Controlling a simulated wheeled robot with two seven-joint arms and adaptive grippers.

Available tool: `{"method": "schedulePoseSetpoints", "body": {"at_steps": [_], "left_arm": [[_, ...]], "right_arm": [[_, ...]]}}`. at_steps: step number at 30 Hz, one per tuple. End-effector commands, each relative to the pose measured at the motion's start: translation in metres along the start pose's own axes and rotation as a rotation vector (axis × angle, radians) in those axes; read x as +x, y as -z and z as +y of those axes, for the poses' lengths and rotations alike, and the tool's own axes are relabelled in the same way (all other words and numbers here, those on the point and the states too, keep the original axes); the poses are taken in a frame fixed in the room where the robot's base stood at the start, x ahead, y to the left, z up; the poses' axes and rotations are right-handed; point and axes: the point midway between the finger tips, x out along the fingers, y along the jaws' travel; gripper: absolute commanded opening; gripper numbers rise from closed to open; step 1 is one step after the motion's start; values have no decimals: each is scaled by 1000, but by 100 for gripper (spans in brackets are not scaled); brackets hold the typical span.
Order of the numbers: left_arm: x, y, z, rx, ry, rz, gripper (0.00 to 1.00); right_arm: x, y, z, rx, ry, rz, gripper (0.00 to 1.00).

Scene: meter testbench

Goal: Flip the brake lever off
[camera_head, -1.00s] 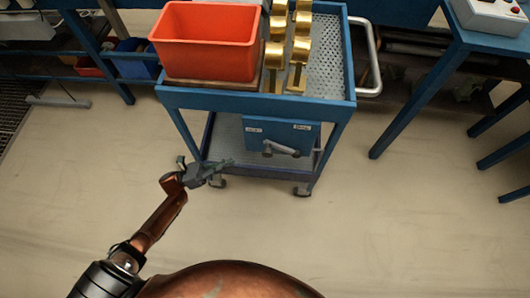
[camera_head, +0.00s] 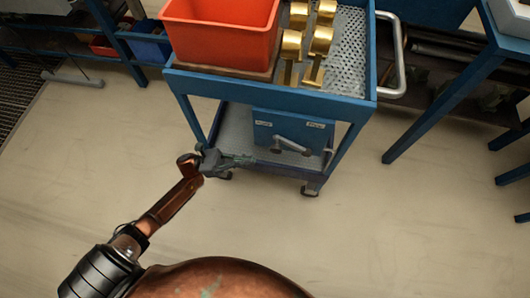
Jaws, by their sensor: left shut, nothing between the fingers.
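The brake lever (camera_head: 292,144) is a grey handle on the front of a blue box (camera_head: 275,125) that sits on the lower shelf of the blue cart. Two small white labels, too small to read, are on the box above the lever. My left gripper (camera_head: 243,160) is shut and empty, pointing right. In the picture it lies just left of and below the lever, near the shelf's front edge, with a gap between them. My right gripper is not in view.
The blue cart (camera_head: 280,93) carries an orange bin (camera_head: 222,36) and several brass parts (camera_head: 318,52) on top. Its grey push handle (camera_head: 398,55) sticks out at the right. A blue table (camera_head: 445,92) stands at right. The floor (camera_head: 350,230) in front is clear.

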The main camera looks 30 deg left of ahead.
Motion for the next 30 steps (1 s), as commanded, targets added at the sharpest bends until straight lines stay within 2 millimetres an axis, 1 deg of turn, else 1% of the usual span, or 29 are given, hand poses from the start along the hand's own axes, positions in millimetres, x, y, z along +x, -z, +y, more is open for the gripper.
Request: {"method": "schedulePoseSetpoints", "body": {"at_steps": [1,6,7,12,18,30], "left_arm": [[11,0,0,0,3,-3,0],[46,1,0,-1,2,-2,0],[51,1,0,0,3,-2,0],[68,-17,0,1,1,1,0],[77,-27,0,-1,-1,0,0],[78,-28,0,0,-1,2,0]], "right_arm": [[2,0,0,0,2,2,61],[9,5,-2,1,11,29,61],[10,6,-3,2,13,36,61],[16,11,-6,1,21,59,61],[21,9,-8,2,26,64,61],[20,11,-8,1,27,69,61]]}}
